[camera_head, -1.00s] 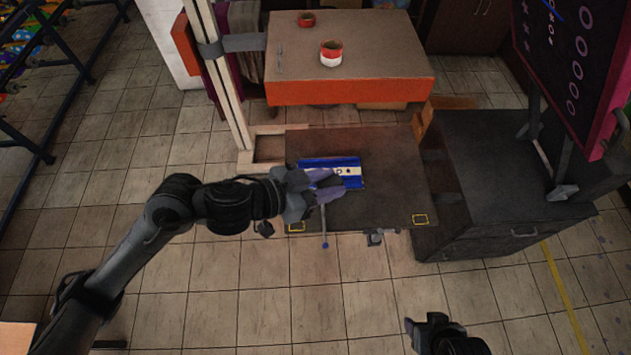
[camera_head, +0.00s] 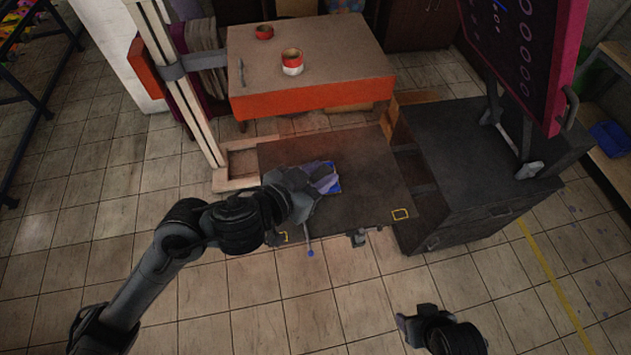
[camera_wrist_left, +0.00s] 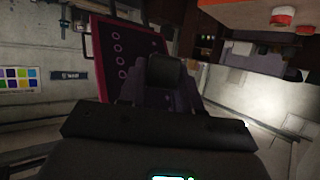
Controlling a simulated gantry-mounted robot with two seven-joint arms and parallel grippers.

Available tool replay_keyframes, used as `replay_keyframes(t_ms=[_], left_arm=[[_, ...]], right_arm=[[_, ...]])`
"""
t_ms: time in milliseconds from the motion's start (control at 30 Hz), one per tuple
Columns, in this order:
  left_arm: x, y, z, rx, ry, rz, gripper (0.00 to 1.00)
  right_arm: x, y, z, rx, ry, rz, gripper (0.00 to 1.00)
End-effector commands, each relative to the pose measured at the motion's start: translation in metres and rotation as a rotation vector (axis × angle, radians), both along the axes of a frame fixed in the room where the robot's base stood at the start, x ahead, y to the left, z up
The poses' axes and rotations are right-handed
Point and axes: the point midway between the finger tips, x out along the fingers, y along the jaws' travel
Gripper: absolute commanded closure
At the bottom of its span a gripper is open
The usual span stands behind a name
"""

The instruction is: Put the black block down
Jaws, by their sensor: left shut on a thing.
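My left gripper (camera_head: 326,178) is over the dark work table (camera_head: 370,165) in the head view. In the left wrist view, its purple-grey fingers (camera_wrist_left: 162,98) are shut on the black block (camera_wrist_left: 165,72), which shows as a dark, rounded shape between them. The block itself is hidden in the head view. A blue plate (camera_head: 335,186) on the work table is mostly covered by the gripper. Whether the block touches anything below it cannot be told. My right gripper (camera_head: 417,325) is low in the head view, away from the table; its jaw opening is unclear.
A dark cabinet (camera_head: 470,165) stands right of the work table and bears a pink-framed board (camera_head: 525,60). A pale upright frame (camera_head: 180,85) stands at the left.

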Motion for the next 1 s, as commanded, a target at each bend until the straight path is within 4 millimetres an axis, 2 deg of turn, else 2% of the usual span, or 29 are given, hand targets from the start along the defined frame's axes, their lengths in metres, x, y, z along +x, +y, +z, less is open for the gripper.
replay_keyframes(t_ms=[333, 1000], left_arm=[[0.006, -0.006, 0.031, 0.003, -0.008, 0.276, 0.96], [0.013, -0.013, 0.063, 0.0, -0.002, 0.621, 0.96]], right_arm=[[0.0, -0.002, 0.0, -0.007, 0.0, 0.004, 0.42], [0.0, 0.001, 0.0, 0.003, 0.0, -0.002, 0.42]])
